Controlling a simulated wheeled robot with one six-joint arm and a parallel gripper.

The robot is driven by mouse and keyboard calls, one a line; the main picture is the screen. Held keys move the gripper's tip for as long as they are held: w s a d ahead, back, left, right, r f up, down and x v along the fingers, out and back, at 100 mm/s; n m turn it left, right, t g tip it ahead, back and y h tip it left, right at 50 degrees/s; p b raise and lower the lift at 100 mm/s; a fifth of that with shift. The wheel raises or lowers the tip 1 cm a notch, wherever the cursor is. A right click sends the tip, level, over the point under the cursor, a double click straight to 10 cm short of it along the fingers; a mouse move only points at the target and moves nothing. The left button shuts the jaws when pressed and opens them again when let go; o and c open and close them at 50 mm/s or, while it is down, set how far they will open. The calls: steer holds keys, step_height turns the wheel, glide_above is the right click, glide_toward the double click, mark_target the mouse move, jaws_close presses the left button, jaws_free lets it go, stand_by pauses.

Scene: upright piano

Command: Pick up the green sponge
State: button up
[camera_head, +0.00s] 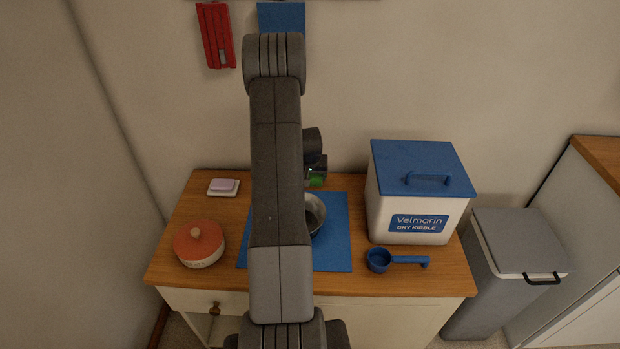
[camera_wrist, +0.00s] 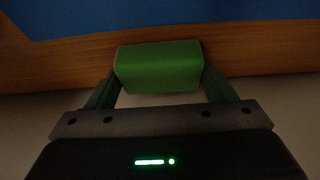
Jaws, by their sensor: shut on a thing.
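The green sponge (camera_wrist: 159,68) is a small block between the two fingers of my gripper (camera_wrist: 160,84) in the wrist view. My gripper is shut on it, with a finger against each end. In the head view the sponge (camera_head: 316,181) shows as a small green patch beside my arm, near the back edge of the wooden cabinet top. It appears held above the surface, but the exact height cannot be told. My arm hides part of the cabinet top.
A metal bowl (camera_head: 315,214) sits on a blue mat (camera_head: 336,255). A kibble bin (camera_head: 415,195) and blue scoop (camera_head: 380,261) are at right. A red-lidded pot (camera_head: 199,243) and a soap dish (camera_head: 223,187) are at left. A grey trash bin (camera_head: 515,240) stands beside the cabinet.

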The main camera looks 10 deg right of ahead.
steer(key=shift+r, duration=0.1)
step_height(320, 180, up, 10)
stand_by(0.4)
